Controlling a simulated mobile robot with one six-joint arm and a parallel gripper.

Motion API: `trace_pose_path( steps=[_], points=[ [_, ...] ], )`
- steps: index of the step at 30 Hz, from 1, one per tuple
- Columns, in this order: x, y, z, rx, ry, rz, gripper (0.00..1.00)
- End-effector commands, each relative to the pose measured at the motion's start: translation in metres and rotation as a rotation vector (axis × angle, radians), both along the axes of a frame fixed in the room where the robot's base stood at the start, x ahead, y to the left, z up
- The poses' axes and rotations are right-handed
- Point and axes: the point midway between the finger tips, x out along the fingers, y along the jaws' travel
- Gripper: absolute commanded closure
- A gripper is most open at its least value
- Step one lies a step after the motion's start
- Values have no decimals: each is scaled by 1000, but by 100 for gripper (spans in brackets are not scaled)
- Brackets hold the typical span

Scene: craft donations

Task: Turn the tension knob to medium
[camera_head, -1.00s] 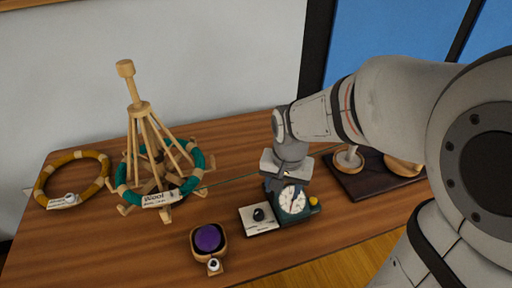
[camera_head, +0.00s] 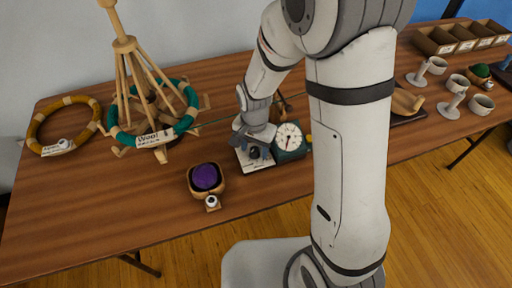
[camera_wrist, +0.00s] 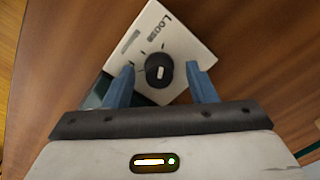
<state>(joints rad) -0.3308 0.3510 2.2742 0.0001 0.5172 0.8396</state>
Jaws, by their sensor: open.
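The tension knob (camera_wrist: 158,62) is a black round knob with a short white mark, on a white plate (camera_wrist: 180,32) printed with "Loose" and several tick marks. I cannot tell which setting the mark points to. My gripper (camera_wrist: 160,68) is open, its two blue fingers on either side of the knob, with a visible gap on each side. In the head view my gripper (camera_head: 258,146) is low over the white plate (camera_head: 252,166), and the knob (camera_head: 254,154) is partly hidden. A dial gauge (camera_head: 290,137) with a white face stands just right of the plate.
A purple ball in a wooden holder (camera_head: 192,186) is in front, to the left. A wooden yarn swift (camera_head: 126,70) with a green skein (camera_head: 187,118) and a mustard ring (camera_head: 37,124) stand further left. Cups (camera_head: 481,105) and bins (camera_head: 437,41) are far right.

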Motion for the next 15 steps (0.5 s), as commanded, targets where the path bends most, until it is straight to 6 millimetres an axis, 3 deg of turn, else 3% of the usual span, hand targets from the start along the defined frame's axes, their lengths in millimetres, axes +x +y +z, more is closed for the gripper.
trace_pose_path(
  steps=[9, 15],
  points=[
    [0, 0, -3, 0, -1, 1, 49],
    [0, 0, -3, 0, -1, 2, 66]
  ],
)
